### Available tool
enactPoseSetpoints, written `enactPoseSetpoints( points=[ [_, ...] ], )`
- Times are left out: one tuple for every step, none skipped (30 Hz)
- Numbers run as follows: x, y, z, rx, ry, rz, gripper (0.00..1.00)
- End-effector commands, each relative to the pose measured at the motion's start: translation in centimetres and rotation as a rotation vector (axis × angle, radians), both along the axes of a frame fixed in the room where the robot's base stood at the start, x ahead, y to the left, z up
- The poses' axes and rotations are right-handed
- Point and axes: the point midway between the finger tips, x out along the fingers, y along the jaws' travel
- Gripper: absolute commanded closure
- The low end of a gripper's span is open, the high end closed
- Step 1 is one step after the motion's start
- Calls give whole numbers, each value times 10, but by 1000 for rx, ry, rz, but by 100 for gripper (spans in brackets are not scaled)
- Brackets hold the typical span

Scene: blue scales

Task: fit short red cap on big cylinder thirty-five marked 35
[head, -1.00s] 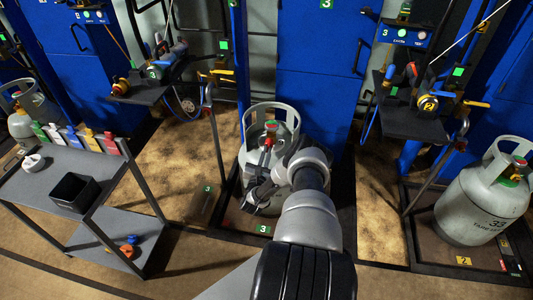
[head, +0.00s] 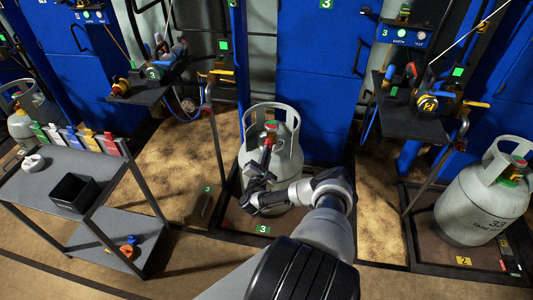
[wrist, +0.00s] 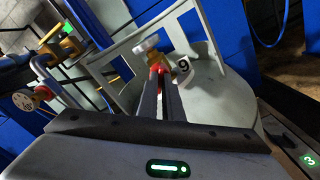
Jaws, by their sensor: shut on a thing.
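A big grey cylinder (head: 285,165) with a collar handle stands in the middle bay; the arm partly covers it and its marking is not readable in the head view. My gripper (head: 269,140) reaches inside the collar at the valve. In the wrist view its dark fingers (wrist: 160,82) are shut on a small red cap (wrist: 158,69), right by the brass valve (wrist: 176,77). The red cap also shows at the valve top in the head view (head: 271,126). I cannot tell whether it is seated. The cylinder (wrist: 215,100) carries a tag that looks like 9.
Another big cylinder (head: 480,205), marked 33 or 35, stands at right with red and green at its valve. A grey cart (head: 50,190) at left holds a black bin (head: 75,192) and coloured tags. Dark shelves (head: 405,122) flank the middle bay.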

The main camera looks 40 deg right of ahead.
Motion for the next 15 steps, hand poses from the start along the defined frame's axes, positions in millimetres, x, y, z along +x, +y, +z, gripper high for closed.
enactPoseSetpoints(
  points=[
    [-1,1,-2,1,4,0,100],
    [-1,1,-2,1,4,0,100],
    [-1,1,-2,1,4,0,91],
    [-1,1,-2,1,4,0,86],
    [-1,1,-2,1,4,0,80],
    [-1,1,-2,0,4,1,74],
    [-1,1,-2,0,4,0,72],
    [0,1,-1,0,4,0,72],
    [0,1,-1,0,4,0,72],
    [0,1,-1,0,4,0,72],
    [0,1,-1,0,4,0,72],
    [0,0,-1,-1,3,1,72],
    [0,1,-1,-1,3,1,72],
    [0,1,-1,-1,3,1,72],
    [-1,1,-1,-1,3,1,72]
  ],
)
